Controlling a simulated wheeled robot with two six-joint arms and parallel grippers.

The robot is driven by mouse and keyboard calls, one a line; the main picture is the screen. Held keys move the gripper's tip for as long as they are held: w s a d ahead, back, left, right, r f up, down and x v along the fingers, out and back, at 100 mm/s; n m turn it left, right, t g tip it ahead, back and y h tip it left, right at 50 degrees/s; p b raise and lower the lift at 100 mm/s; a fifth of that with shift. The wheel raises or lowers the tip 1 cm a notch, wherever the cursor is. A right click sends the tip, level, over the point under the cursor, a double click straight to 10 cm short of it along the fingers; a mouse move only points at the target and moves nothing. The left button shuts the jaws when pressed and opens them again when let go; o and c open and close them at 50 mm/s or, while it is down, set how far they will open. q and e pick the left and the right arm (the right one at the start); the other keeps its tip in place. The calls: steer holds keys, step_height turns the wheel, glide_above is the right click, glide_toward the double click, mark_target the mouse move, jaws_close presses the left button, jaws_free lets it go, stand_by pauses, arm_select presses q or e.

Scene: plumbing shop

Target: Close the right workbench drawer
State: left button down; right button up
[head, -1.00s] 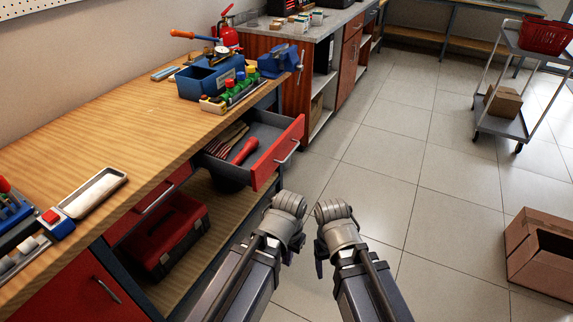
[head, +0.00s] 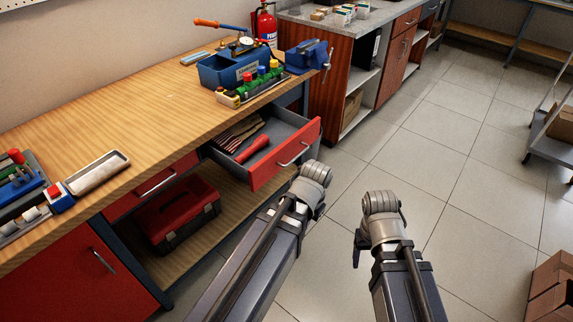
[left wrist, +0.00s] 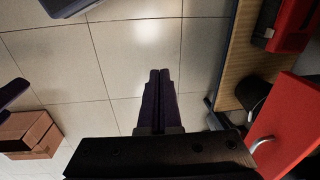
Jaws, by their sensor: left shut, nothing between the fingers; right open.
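The right workbench drawer (head: 285,155) is pulled out, with a red front and a metal bar handle (head: 294,154). A red-handled tool (head: 253,148) and brushes (head: 238,132) lie inside. Its red front (left wrist: 297,125) also shows at the right of the left wrist view. My left gripper (left wrist: 159,74) is shut and empty, over the floor and apart from the drawer front. In the head view my left arm ends just right of the drawer front and hides its fingers. My right gripper (head: 360,246) is open, farther right over the floor, its fingers mostly hidden.
A red toolbox (head: 176,212) sits on the lower shelf. A cardboard box (head: 552,290) stands at right. The floor (head: 440,190) between is clear.

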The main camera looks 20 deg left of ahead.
mark_target(217, 140)
arm_select(q)
steer(key=w+a+r+m+t+y+p, duration=0.1)
steer(key=w+a+r+m+y, duration=0.1)
steer(key=w+r+m+y, duration=0.5)
steer(key=w+a+r+m+t, duration=0.15)
steer(key=w+m, duration=0.35)
steer(key=m, duration=0.7)
steer(key=shift+w+a+f+b, duration=0.6)
steer(key=shift+a+f+b, duration=0.55)
steer(key=shift+a, duration=0.7)
steer(key=shift+w+a+f+b, duration=0.6)
steer(key=shift+a+f+b, duration=0.6)
steer(key=shift+a, duration=0.7)
steer(key=shift+w+a+f+b, duration=0.6)
steer(key=shift+a+f+b, duration=0.55)
steer(key=shift+a, duration=0.7)
steer(key=shift+a+f, duration=0.1)
steer(key=w+a, duration=0.3)
steer(key=a, duration=0.5)
steer(key=w+a, duration=0.3)
steer(key=a, duration=0.5)
steer(key=w+a, duration=0.3)
steer(key=a, duration=0.5)
steer(key=shift+a, duration=0.35)
steer(key=shift+w+a, duration=0.15)
steer(key=shift+a, duration=0.3)
